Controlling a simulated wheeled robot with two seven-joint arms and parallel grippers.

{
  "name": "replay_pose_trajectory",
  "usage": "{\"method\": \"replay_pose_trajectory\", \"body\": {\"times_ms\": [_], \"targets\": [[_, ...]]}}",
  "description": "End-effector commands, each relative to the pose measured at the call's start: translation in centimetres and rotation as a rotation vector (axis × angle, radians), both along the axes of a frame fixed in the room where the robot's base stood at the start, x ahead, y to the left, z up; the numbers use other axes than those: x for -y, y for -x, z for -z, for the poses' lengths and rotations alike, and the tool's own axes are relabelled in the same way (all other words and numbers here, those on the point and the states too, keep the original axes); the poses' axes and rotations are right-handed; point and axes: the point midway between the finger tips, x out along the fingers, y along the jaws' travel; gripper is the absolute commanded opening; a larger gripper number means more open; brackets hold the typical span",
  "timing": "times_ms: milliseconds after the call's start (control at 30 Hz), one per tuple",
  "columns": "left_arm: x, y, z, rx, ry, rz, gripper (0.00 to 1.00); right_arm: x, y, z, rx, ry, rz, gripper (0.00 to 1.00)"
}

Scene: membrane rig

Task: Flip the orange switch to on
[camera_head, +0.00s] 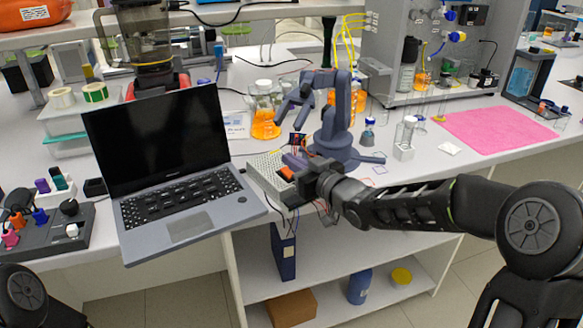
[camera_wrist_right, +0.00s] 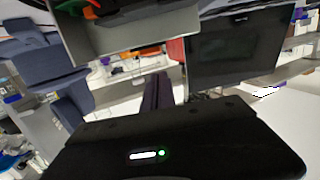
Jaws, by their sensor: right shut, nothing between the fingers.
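An orange switch (camera_head: 286,172) shows as a small orange patch on the front right part of a pale box with a perforated top (camera_head: 262,168), just right of the laptop. My right gripper (camera_head: 291,161) is at this box, its shut fingers close beside the orange patch. I cannot tell whether they touch it, or which way the switch is set. In the right wrist view the shut fingers (camera_wrist_right: 158,90) point up toward a grey box edge (camera_wrist_right: 130,35), with nothing between them. An orange part (camera_wrist_right: 92,8) shows at that view's top edge. My left gripper is out of view.
An open laptop (camera_head: 180,215) stands left of the box. A small blue-grey robot arm (camera_head: 335,130) stands behind my right gripper, with an orange-filled flask (camera_head: 265,122) nearby. A pink mat (camera_head: 495,133) lies at the right. Loose wires hang near the table's front edge.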

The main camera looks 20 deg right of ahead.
Motion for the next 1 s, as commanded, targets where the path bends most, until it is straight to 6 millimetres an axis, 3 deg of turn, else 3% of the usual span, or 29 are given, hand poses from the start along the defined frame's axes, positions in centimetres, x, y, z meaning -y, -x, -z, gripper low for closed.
{"method": "replay_pose_trajectory", "body": {"times_ms": [233,567,733,1000], "targets": [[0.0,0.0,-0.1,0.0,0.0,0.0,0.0,-0.1,-0.3,2.2,0.001,0.001,0.0,0.0],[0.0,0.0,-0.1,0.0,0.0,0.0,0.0,-0.1,-0.3,2.3,0.002,0.0,0.001,0.0],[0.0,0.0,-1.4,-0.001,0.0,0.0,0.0,-0.2,-0.4,2.1,-0.048,0.02,-0.001,0.0],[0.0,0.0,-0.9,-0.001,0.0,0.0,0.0,-0.2,-0.4,2.6,-0.05,0.02,0.0,0.0]]}}
